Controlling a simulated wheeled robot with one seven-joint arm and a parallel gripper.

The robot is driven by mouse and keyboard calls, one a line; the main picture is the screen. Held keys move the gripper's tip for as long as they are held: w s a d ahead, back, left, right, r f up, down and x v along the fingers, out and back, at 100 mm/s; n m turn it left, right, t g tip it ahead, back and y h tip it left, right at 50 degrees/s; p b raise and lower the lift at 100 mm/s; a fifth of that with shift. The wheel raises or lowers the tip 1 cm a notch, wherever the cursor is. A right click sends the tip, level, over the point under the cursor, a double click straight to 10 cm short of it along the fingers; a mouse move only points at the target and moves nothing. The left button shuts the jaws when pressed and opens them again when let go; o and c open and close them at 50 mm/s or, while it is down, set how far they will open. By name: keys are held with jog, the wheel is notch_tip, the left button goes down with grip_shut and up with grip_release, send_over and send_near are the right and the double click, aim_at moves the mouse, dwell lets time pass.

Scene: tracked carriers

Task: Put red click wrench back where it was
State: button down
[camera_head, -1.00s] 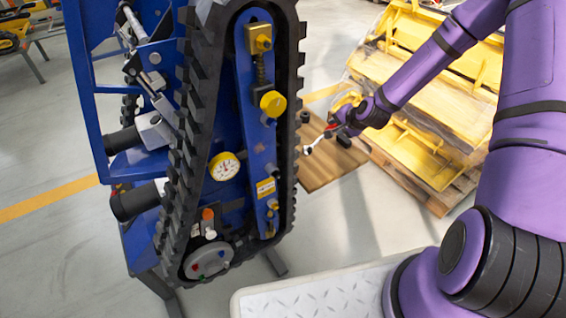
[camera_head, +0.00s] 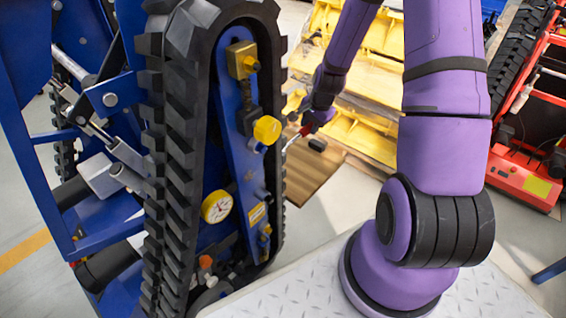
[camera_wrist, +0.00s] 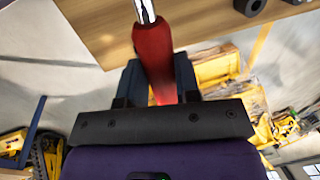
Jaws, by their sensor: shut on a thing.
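The red click wrench (camera_wrist: 153,50) is in my gripper (camera_wrist: 152,80), its red handle clamped between the two dark fingers in the wrist view. Its metal shaft runs out of the top of that view, so its head is hidden there. In the head view my gripper (camera_head: 305,130) is small, beside the right side of the tracked carrier, with the wrench's red handle just showing. The wooden board (camera_head: 312,178) lies below it; it also shows in the wrist view (camera_wrist: 108,28). A dark block (camera_head: 317,145) sits on the board.
The blue carrier with its black track (camera_head: 172,130) stands close on the left, with yellow knobs (camera_head: 267,130) and a dial gauge (camera_head: 217,206). Yellow parts on pallets (camera_head: 365,130) stand behind my arm. A red tracked machine (camera_head: 522,180) is at the right.

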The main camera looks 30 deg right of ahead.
jog(key=shift+s+d+f+x, duration=0.1)
jog(key=shift+s+x, duration=0.2)
jog(key=shift+x, duration=1.15)
jog(key=shift+s+d+f+x, duration=0.15)
jog(key=shift+s+x, duration=0.2)
jog(key=shift+x, duration=1.1)
jog(key=shift+s+d+x, duration=0.1)
jog(key=shift+s+x, duration=0.2)
jog(key=shift+x, duration=1.1)
jog(key=shift+f, duration=0.15)
jog(key=c, duration=0.8)
grip_release()
